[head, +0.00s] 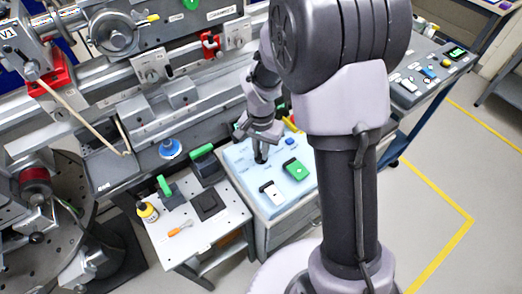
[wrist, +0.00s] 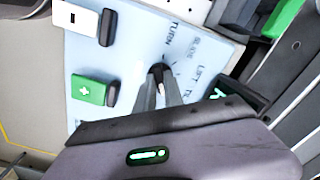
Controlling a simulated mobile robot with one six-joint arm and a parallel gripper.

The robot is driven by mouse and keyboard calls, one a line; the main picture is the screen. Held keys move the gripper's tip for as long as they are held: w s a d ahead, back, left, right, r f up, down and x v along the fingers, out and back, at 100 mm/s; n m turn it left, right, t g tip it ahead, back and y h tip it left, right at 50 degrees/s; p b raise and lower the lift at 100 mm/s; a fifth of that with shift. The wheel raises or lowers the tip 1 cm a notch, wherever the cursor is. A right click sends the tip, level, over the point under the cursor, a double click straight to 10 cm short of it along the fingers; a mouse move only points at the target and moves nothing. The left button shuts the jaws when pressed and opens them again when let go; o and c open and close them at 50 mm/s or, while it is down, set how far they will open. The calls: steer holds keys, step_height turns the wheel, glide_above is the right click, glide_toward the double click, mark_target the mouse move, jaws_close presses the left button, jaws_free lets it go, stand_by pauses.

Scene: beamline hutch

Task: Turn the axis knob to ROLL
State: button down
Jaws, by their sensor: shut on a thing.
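The axis knob (wrist: 158,69) is a small dark knob on a light blue control panel (wrist: 135,45). In the wrist view, printed words sit around it; I can read TURN, SLIDE, LIFT and part of a word starting with T. I cannot make out ROLL. My gripper (wrist: 159,82) is shut on the knob, one finger on each side. The fingers hide much of the knob and its pointer. In the head view, my gripper (head: 261,156) reaches down onto the panel (head: 238,160), and the knob is too small to tell there.
A green plus button (head: 297,169) and a white minus button (head: 272,194) stand on the panel near my gripper. A dark box with a green display (wrist: 218,93) is beside the knob. Rails run behind.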

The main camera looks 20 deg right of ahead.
steer(key=shift+m, duration=0.3)
steer(key=c, duration=1.4)
jaws_free()
steer(key=shift+c, duration=0.2)
step_height(320, 180, up, 17)
steer(key=p, duration=0.7)
steer(key=shift+r, duration=0.2)
